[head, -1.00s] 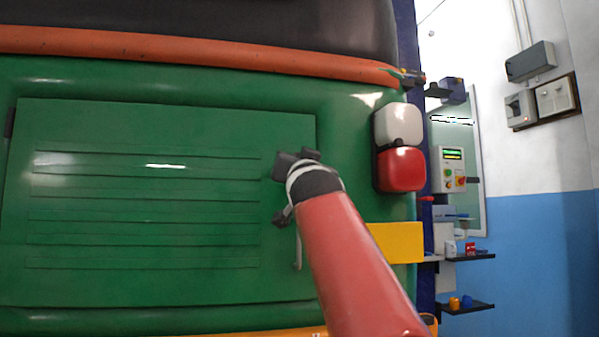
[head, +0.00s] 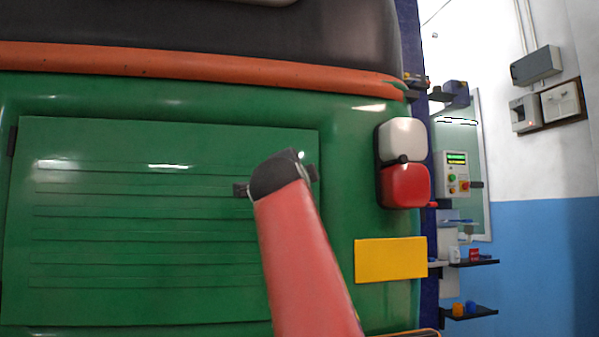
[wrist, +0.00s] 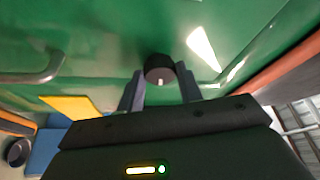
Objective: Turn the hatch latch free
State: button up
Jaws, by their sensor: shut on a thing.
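The green hatch (head: 140,230) is a flat ribbed panel on the back of the rickshaw, and it looks closed. In the wrist view, a short dark round knob (wrist: 159,66), which looks like the latch, stands out from the green surface. My gripper (wrist: 161,82) has one finger on each side of this knob and is shut on it. A small light mark shows on the knob. In the head view, my red arm hides the knob and most of my gripper, near the hatch's upper right edge.
A grey bar handle (wrist: 35,72) shows at the left of the wrist view. Right of the hatch are a white and red lamp (head: 403,165) and a yellow plate (head: 390,259). An orange bumper strip (head: 200,72) runs above the hatch. Shelves (head: 468,312) stand farther right.

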jog(key=shift+a+r+m+g+p, duration=0.1)
jog(key=shift+m+g+p, duration=0.5)
jog(key=shift+m, duration=0.5)
jog(key=o, duration=1)
jog(key=s+b, duration=0.1)
jog(key=s, duration=0.1)
jog(key=s+b, duration=0.1)
jog(key=s, duration=0.2)
jog(key=s+b, duration=0.2)
jog(key=shift+s+a+f, duration=0.3)
jog(key=shift+s+a, duration=0.1)
